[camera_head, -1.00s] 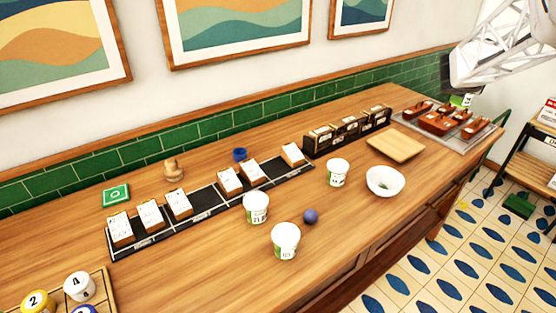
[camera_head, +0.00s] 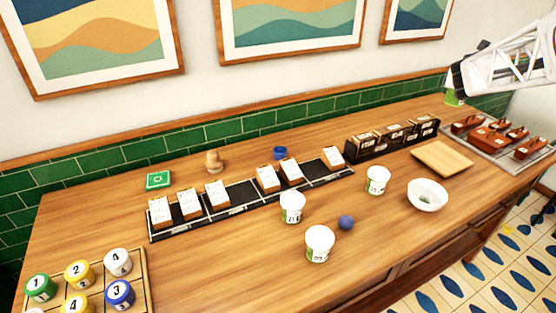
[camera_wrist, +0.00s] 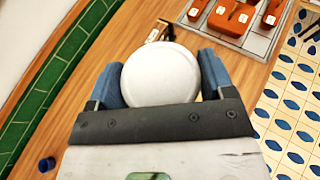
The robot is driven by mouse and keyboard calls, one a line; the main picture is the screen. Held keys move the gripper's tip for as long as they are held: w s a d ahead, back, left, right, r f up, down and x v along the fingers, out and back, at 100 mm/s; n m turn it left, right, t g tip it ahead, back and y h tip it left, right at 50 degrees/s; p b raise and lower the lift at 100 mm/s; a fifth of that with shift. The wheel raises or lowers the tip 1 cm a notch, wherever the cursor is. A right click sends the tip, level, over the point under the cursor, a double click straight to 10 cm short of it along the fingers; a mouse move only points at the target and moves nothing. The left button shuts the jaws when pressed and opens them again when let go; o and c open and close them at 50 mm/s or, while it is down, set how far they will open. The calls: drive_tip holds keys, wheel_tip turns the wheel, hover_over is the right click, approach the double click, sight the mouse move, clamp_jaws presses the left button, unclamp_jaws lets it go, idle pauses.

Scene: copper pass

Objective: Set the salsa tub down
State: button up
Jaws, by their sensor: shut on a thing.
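My gripper (camera_wrist: 160,76) is shut on a round tub with a white lid (camera_wrist: 160,72), one blue finger on each side. In the head view the held tub (camera_head: 453,97) shows as a small green and white patch below the dark wrist, at the far back right of the counter. Most of it is hidden by my arm, and its label cannot be read. I cannot tell whether its base touches the counter (camera_head: 220,270).
Three white tubs (camera_head: 292,207) (camera_head: 319,243) (camera_head: 377,180) stand mid-counter, near a blue ball (camera_head: 346,222) and a white bowl (camera_head: 427,195). A wooden board (camera_head: 443,158) and a tray of brown items (camera_head: 468,138) lie right. A black card rack (camera_head: 245,196) runs along the middle.

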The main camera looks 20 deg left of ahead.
drive_tip(key=a+n+g+y, duration=0.4)
drive_tip(key=a+n+y, duration=0.75)
drive_tip(key=a, duration=2.65)
drive_tip(key=s+a+n+g+y, duration=0.2)
drive_tip(key=s+a+n+g, duration=0.5)
drive_tip(key=a, duration=0.6)
drive_tip(key=s+a+n+g+y, duration=0.3)
drive_tip(key=s+a, duration=0.5)
drive_tip(key=a, duration=0.6)
wheel_tip(320, 180, down, 17)
drive_tip(key=g+h, duration=0.1)
drive_tip(key=shift+s, duration=0.2)
drive_tip(key=shift+a+f, duration=0.1)
drive_tip(key=shift+f, duration=0.05)
drive_tip(key=shift+f, duration=2.4)
